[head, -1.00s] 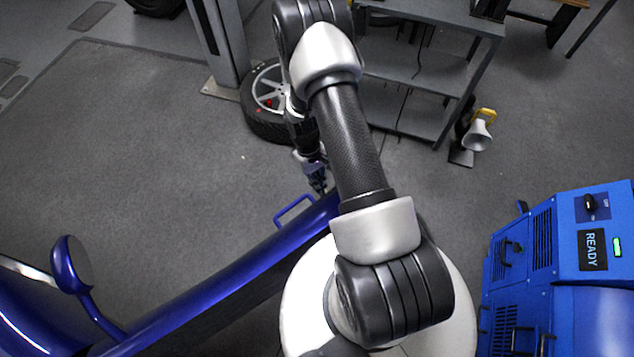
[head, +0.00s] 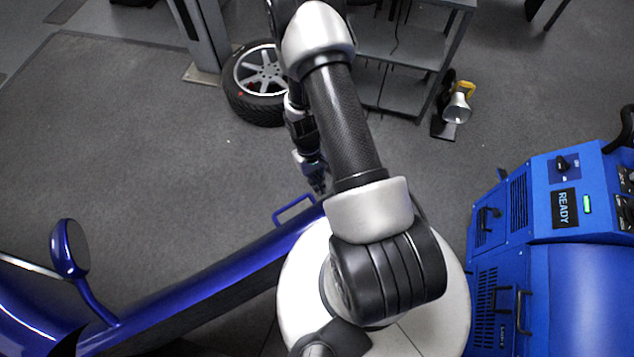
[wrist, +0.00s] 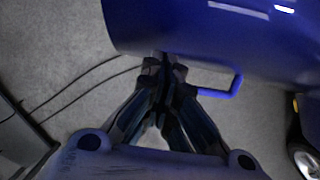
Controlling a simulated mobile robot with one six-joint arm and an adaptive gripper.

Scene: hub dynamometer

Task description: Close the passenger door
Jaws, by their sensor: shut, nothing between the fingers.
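The blue passenger door (head: 215,275) stands open from the car at lower left, reaching across to my base. Its blue loop handle (head: 294,210) sticks out near the free end. In the wrist view the door panel (wrist: 215,38) fills the top, and the handle (wrist: 238,84) is just right of my gripper (wrist: 163,66). The fingertips are near the door's lower edge in that view; I cannot tell whether they touch it.
A wheel with a tyre (head: 257,84) lies by a grey post (head: 204,45) ahead. A grey shelf (head: 400,90) and a lamp (head: 456,108) stand at back right. A blue machine reading READY (head: 545,260) is at right. The floor left of the door is clear.

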